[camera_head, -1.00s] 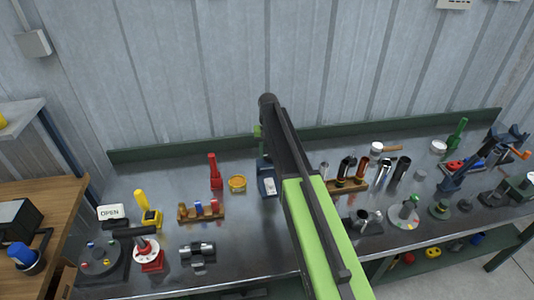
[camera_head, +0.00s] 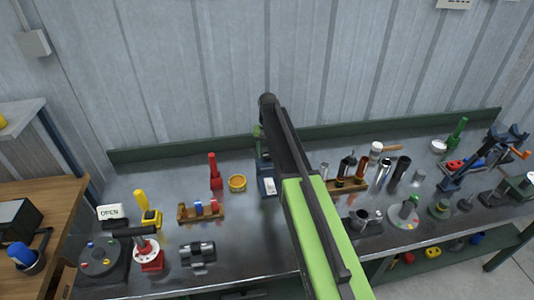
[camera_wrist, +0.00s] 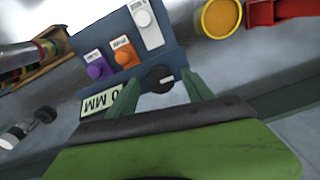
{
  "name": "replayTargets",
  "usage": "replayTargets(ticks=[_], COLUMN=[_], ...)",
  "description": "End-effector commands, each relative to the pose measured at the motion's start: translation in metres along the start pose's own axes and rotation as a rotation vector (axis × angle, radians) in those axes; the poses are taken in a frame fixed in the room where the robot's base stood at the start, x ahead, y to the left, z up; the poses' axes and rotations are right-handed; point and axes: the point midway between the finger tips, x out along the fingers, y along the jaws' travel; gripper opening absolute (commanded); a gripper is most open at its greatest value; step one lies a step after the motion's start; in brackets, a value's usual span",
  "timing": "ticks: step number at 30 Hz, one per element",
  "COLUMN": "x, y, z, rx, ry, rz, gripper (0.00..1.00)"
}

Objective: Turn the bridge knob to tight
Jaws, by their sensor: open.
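In the wrist view a blue control box (camera_wrist: 165,55) carries a round black knob (camera_wrist: 160,77) with a small white mark, a purple knob (camera_wrist: 97,70), an orange knob (camera_wrist: 124,55) and a white part (camera_wrist: 149,30) on a white plate. The small labels are too blurred to read. My gripper (camera_wrist: 160,82) is open, its green fingers on either side of the black knob; I cannot tell whether they touch it.
A display plate (camera_wrist: 100,103) reading "0 MM" lies beside the left finger. A yellow round dish (camera_head: 237,183) and a red upright part (camera_head: 215,172) stand left of the box. A wooden rack (camera_head: 345,185) with tubes stands to its right.

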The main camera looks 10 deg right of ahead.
Motion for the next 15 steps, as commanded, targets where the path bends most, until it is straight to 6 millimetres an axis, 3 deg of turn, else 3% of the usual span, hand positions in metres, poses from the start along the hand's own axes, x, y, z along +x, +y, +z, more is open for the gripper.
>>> replayTargets(ticks=[8, 15], x=[-0.011, -0.054], y=[0.0, 0.0], z=[0.0, 0.0], rx=[-0.001, -0.001], ry=[0.001, 0.001], rz=[0.0, 0.0], gripper=[0.59, 0.59])
